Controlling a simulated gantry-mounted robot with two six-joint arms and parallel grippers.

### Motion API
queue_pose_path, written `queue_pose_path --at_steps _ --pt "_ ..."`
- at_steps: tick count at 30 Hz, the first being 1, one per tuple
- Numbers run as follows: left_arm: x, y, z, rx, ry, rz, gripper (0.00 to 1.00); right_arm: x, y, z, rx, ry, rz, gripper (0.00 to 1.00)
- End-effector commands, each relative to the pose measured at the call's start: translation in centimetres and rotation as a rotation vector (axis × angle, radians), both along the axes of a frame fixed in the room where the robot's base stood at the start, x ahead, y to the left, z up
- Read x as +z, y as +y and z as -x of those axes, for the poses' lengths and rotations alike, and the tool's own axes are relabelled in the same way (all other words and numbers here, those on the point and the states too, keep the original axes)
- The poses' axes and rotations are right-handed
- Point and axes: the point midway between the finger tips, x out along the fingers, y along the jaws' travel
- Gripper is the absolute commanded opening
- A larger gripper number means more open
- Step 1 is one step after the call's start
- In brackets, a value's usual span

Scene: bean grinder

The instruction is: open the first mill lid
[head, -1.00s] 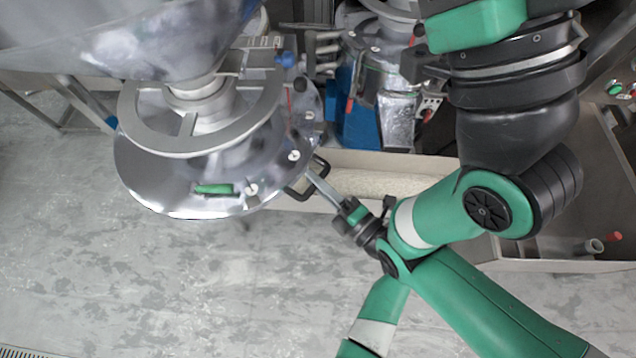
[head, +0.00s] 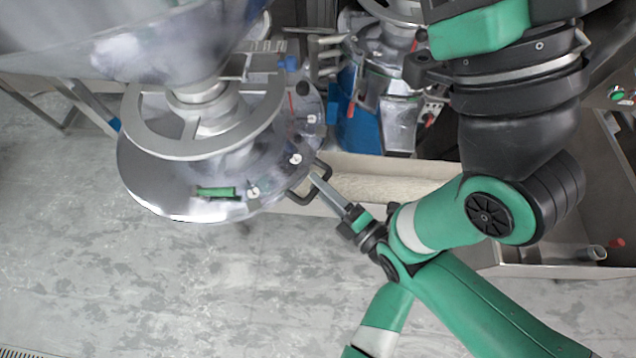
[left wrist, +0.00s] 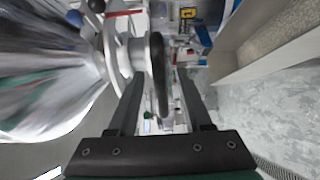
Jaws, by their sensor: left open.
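The first mill is the large shiny metal machine at the upper left of the head view. Its round lid (head: 160,185) lies flat under a hopper and looks closed. A black bar handle (head: 326,190) sticks out from the lid's right edge. My left gripper (head: 318,180) is at this handle, its fingers overlapping it in the head view. In the left wrist view the two fingers (left wrist: 160,76) are spread apart, with the dark handle (left wrist: 159,90) between them. I cannot tell whether either finger touches it. My right gripper is not in view.
The hopper (head: 130,40) hangs above the lid. A grey trough (head: 400,164) with pale contents lies behind my gripper. A second machine with a blue part (head: 357,122) stands at the back. The grey floor (head: 200,290) in front is clear.

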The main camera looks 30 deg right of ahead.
Motion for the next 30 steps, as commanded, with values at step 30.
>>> queue_pose_path --at_steps 30 --pt "0.0 -2.9 10.4 0.001 0.000 0.000 0.50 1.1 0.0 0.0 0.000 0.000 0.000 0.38"
